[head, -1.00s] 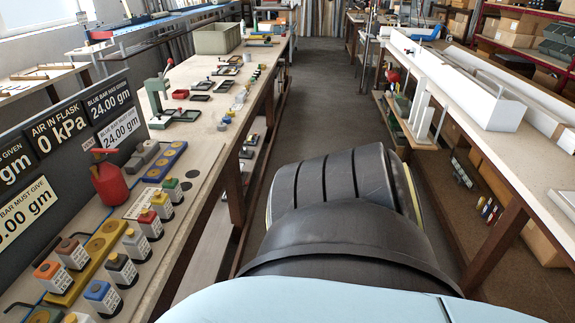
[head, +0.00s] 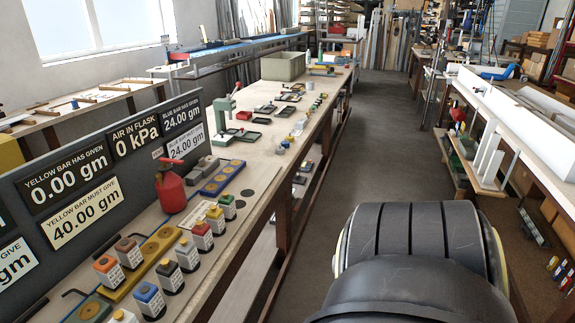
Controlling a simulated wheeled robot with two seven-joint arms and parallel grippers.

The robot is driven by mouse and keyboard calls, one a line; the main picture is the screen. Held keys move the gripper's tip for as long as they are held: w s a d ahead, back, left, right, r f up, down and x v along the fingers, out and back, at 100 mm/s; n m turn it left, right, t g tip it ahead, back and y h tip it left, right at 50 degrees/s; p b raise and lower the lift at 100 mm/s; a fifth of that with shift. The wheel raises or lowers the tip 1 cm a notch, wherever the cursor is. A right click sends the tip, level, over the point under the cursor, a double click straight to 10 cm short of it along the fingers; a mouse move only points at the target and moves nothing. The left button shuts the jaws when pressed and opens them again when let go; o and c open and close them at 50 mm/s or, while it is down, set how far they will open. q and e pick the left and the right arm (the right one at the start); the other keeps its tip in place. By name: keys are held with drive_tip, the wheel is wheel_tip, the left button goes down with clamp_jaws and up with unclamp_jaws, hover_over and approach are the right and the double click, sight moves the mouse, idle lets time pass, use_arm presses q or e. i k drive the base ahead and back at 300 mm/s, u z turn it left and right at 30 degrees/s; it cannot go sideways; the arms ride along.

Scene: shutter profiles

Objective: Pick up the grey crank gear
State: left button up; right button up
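I cannot make out the grey crank gear for sure. Several small parts and trays (head: 262,120) lie along the long workbench (head: 262,172), too small to tell apart. Two grey blocks (head: 205,165) sit on the bench behind a red flask (head: 171,188) with a pump top. Neither of my grippers is in view. A thick dark link of my own arm fills the lower right.
Labelled bottles with coloured caps (head: 188,255) stand along the bench's near part, before a dark sign board (head: 75,205). A green press (head: 222,115) and a grey-green bin (head: 283,66) stand farther back. A white-topped bench (head: 500,110) is at right; the aisle floor (head: 375,130) between is clear.

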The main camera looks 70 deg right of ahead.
sight(199, 172)
drive_tip(key=z, duration=2.95)
drive_tip(key=i, duration=2.8)
drive_tip(key=u, duration=2.5)
